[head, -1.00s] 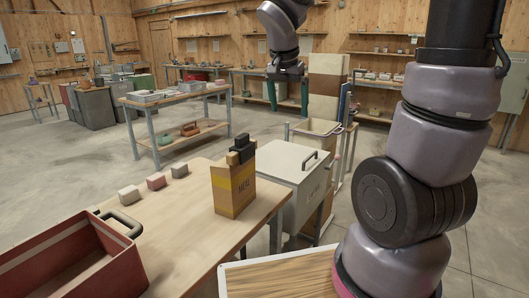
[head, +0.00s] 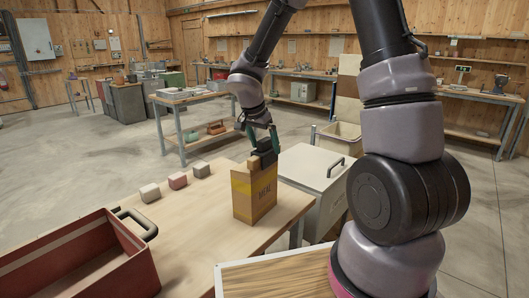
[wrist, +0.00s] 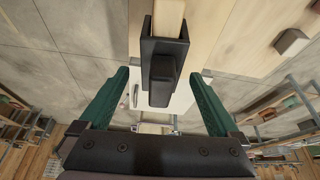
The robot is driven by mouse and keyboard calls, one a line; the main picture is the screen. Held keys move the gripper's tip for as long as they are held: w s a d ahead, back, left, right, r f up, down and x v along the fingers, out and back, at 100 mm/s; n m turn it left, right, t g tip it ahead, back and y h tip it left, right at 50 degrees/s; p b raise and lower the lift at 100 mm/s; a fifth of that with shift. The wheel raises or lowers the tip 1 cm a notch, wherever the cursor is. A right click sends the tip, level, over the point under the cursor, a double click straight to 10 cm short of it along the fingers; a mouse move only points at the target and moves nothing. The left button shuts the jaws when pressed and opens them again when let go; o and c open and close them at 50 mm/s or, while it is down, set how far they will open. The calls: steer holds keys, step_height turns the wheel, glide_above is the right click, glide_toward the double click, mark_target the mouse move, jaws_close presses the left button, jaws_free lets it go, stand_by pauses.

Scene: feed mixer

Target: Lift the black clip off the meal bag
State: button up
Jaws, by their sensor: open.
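The meal bag (head: 254,196) is a yellow-brown paper bag standing upright on the wooden table, with "MEAL" on its front. The black clip (head: 267,147) sits on the bag's folded top. In the wrist view the black clip (wrist: 163,65) lies between the two green fingers, with the tan bag top (wrist: 169,18) beyond it. My gripper (head: 262,137) is open just above the clip in the head view. In the wrist view my gripper (wrist: 160,95) has a gap on each side of the clip. Neither finger appears to touch it.
A red toolbox (head: 80,262) stands at the table's left front. Several small blocks (head: 177,180) lie behind it. A white lidded bin (head: 310,180) stands close behind and right of the bag. The table (head: 195,225) between toolbox and bag is clear.

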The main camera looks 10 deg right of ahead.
mark_target(267, 152)
steer(key=x, duration=0.4)
steer(key=c, duration=1.4)
step_height(267, 152, up, 15)
